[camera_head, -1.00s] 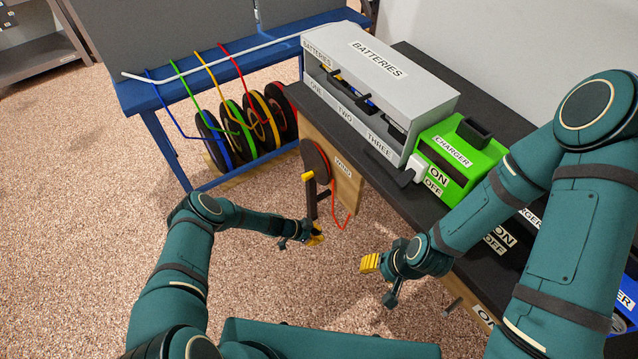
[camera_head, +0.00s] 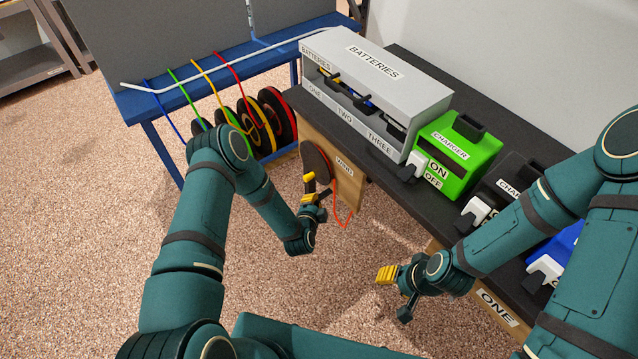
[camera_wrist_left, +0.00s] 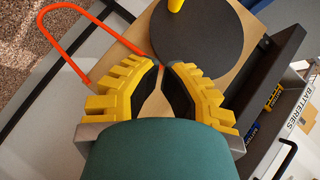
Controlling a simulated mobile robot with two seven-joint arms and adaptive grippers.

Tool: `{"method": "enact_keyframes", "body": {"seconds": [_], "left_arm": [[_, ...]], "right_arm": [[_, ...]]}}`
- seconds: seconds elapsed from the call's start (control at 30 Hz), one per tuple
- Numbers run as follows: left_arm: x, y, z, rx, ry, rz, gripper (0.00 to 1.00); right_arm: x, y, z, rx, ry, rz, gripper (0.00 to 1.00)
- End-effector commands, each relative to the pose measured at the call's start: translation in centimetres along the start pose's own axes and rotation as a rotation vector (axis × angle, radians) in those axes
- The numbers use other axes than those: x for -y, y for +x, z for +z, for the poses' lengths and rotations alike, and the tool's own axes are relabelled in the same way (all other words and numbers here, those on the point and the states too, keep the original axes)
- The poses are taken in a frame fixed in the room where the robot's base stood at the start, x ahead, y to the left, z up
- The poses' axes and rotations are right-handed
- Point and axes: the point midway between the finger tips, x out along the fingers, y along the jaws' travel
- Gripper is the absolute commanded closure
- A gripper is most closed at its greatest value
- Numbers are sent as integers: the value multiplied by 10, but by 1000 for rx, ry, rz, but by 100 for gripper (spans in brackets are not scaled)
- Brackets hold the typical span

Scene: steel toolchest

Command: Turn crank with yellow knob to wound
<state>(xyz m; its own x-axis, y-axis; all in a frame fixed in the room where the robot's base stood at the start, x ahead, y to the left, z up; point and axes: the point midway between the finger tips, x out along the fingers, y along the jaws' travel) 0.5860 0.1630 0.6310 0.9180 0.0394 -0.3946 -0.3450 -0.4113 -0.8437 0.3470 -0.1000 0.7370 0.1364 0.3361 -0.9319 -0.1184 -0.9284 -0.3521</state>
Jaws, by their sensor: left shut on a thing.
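The crank is a dark round disc (camera_head: 315,160) on a wooden panel under the bench, beside a "WIND" label. Its yellow knob (camera_head: 309,178) stands out from the disc. In the left wrist view the disc (camera_wrist_left: 198,42) lies just beyond my fingertips, and the yellow knob (camera_wrist_left: 175,5) is cut by the top edge, apart from the fingers. My left gripper (camera_head: 312,199) is just below the knob; in its wrist view (camera_wrist_left: 164,68) its yellow fingers are nearly together. A red-orange cord (camera_wrist_left: 107,33) runs to the fingertips. My right gripper (camera_head: 387,275) is away, jaws unclear.
The dark bench (camera_head: 402,188) carries a grey batteries box (camera_head: 385,75) and a green charger (camera_head: 462,150). Several coloured cord reels (camera_head: 278,115) stand under the blue table (camera_head: 150,105) at the left. The carpet (camera_head: 345,300) between my arms is clear.

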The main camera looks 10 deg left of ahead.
Motion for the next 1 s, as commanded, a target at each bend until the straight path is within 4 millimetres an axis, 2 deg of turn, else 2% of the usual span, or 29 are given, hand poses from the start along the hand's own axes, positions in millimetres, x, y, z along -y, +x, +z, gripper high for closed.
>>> {"method": "enact_keyframes", "body": {"seconds": [0.13, 0.27, 0.7, 0.8, 1.0], "left_arm": [[5, 2, -3, -14, -8, -25, 100], [5, 18, -2, -12, -8, -26, 100], [6, 102, -2, -9, -8, -25, 100], [6, 112, 12, -7, -8, -24, 100], [6, 124, 23, -10, -6, -22, 100]], "right_arm": [[-1, 2, 0, 0, 0, 0, 53], [-2, 6, 0, -2, 0, 0, 53], [-11, 30, -3, -14, -2, 1, 53], [-13, 35, -4, -17, -3, 1, 53], [-15, 40, -5, -20, -3, 1, 53]]}}
